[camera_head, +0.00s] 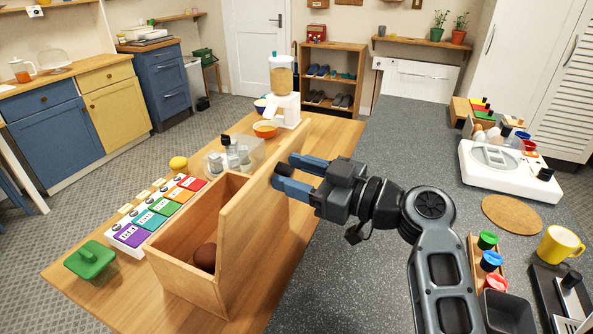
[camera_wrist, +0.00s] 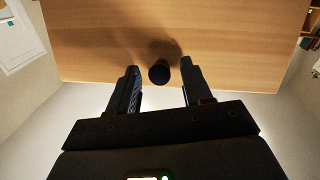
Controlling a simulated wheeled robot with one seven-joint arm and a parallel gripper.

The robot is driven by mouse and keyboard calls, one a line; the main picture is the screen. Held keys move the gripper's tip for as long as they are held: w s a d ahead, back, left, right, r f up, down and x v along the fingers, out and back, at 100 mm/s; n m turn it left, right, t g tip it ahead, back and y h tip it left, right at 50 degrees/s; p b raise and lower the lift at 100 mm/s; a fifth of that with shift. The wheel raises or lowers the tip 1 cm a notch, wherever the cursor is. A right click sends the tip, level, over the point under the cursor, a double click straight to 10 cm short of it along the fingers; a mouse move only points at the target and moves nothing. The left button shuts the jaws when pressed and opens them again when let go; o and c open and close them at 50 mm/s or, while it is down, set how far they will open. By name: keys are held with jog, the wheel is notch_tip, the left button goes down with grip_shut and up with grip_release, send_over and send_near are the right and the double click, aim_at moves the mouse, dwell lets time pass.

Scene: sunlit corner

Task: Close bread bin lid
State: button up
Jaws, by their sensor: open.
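The wooden bread bin (camera_head: 185,281) stands on the wooden table, open at the top. Its lid (camera_head: 250,210) is raised on the bin's right side, roughly upright. A brown round loaf (camera_head: 205,257) lies inside the bin. My gripper (camera_head: 284,172) is at the lid's right face, near its far end. In the wrist view the lid (camera_wrist: 235,40) fills the upper part, with a dark round knob (camera_wrist: 159,73) on it. My open gripper (camera_wrist: 159,67) has one finger on each side of the knob, apart from it.
A row of coloured boxes (camera_head: 150,218) and a green-lidded container (camera_head: 92,262) stand left of the bin. A white dispenser (camera_head: 284,100) and an orange bowl (camera_head: 266,129) are behind it. The grey counter (camera_head: 400,140) lies to the right.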

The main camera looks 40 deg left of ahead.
grip_shut()
dwell(0.3)
dwell(0.3)
